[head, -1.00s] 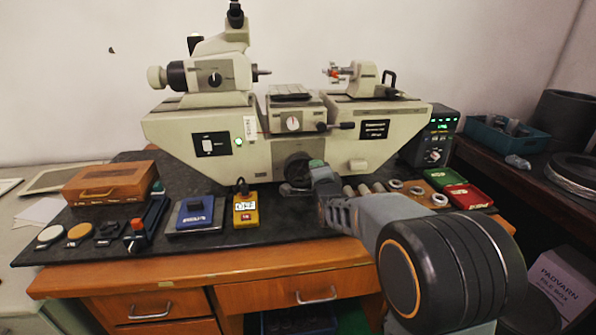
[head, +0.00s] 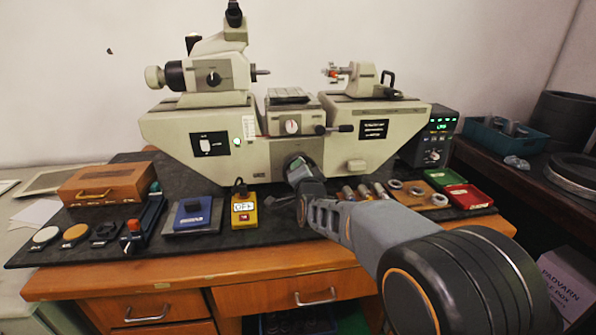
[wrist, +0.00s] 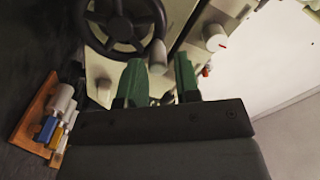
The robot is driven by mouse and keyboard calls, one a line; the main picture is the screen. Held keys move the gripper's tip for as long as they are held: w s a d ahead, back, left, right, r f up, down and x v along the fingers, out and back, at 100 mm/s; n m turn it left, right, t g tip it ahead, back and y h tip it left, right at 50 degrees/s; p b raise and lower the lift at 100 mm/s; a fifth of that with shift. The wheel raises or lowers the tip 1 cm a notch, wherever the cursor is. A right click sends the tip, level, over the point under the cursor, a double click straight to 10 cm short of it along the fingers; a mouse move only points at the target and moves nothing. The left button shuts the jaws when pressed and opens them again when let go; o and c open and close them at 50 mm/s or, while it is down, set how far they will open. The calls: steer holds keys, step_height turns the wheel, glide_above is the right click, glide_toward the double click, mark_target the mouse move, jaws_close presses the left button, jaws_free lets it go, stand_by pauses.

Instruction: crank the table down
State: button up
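The black crank wheel (wrist: 122,22) is at the top of the wrist view, with a grey cylindrical handle (wrist: 158,52) standing out from its rim. My gripper (wrist: 160,68) has two green fingers, apart, below the wheel. The handle's end shows between the fingertips, nearer the left one; I cannot tell if they touch. In the head view my gripper (head: 297,168) is in front of the wheel on the machine's front and hides most of it. The machine's small table (head: 290,98) is above, between the left column and the right headstock.
A yellow box (head: 244,212) and a blue block (head: 194,213) stand left of the arm. Metal cylinders and rings (head: 395,184) lie right of it on a wooden board. A brown case (head: 107,184) is at the left. The black mat's front strip is mostly clear.

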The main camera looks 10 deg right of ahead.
steer(key=s+b, duration=0.1)
steer(key=s, duration=0.6)
steer(key=shift+b, duration=0.3)
steer(key=f+n+g, duration=0.1)
steer(key=f, duration=0.1)
steer(key=s+a+f+n+g+y, duration=0.1)
steer(key=f+n+g, duration=0.1)
steer(key=f, duration=0.1)
steer(key=s+f+n+g, duration=0.1)
steer(key=f, duration=0.1)
steer(key=shift+s+a+f+n+g+y, duration=0.2)
steer(key=shift+a+n+g+y, duration=0.1)
steer(key=shift+a+n+g, duration=0.1)
steer(key=s+n+g+p, duration=0.1)
steer(key=s, duration=0.1)
steer(key=s+n+g+p, duration=0.1)
steer(key=s+g+p, duration=0.1)
steer(key=s+f+n+g+p, duration=0.1)
steer(key=s+n+g, duration=0.1)
steer(key=s, duration=0.1)
steer(key=shift+s+d+p, duration=0.1)
steer(key=shift+d+p, duration=0.3)
steer(key=s+d+r+n+g+h+p, duration=0.1)
steer(key=s+d+r+g+p, duration=0.3)
steer(key=s+r+p, duration=0.7)
steer(key=shift+s+d+r+n+g+h+p, duration=0.15)
steer(key=shift+s+d+n+g+h+p, duration=0.15)
steer(key=shift+s+d+n+p, duration=0.6)
